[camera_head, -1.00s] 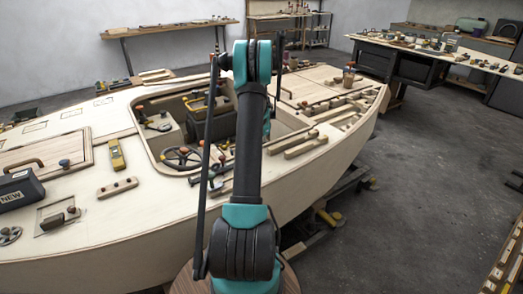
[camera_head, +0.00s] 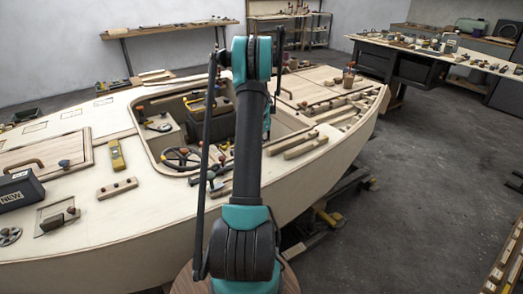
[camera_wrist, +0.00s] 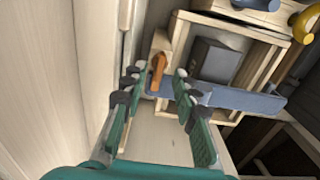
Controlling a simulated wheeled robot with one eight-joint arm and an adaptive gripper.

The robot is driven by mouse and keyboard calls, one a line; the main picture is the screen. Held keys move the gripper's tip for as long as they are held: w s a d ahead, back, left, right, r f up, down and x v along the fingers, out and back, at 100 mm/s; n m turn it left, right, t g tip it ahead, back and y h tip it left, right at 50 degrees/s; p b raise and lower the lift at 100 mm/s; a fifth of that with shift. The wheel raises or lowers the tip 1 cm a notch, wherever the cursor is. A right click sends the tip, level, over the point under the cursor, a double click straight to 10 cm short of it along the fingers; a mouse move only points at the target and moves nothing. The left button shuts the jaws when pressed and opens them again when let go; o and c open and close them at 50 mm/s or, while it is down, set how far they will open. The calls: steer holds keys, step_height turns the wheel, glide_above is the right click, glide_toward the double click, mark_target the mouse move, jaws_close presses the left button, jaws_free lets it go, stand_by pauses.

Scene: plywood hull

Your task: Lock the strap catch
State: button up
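In the wrist view, an orange lever (camera_wrist: 158,71) stands upright on a small wooden block, at one end of a blue-grey strap (camera_wrist: 238,99). I take this lever to be the strap catch. The strap runs right across the front of a wooden crate frame (camera_wrist: 262,72) holding a dark grey box (camera_wrist: 215,62). My gripper (camera_wrist: 157,80) is open, with teal fingers and dark pads on either side of the lever's lower part. No clear contact shows. In the head view my arm hides the gripper's end and the catch.
A pale wooden wall (camera_wrist: 60,80) runs close along the left of my fingers. Yellow and wooden parts (camera_wrist: 304,24) are at the upper right. In the head view, the hull deck (camera_head: 150,205) carries several fittings around the open cockpit.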

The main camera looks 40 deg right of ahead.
step_height(320, 180, up, 10)
steer(key=shift+f, duration=0.25)
steer(key=shift+f, duration=0.1)
step_height(320, 180, down, 12)
steer(key=shift+r, duration=0.1)
stand_by(0.7)
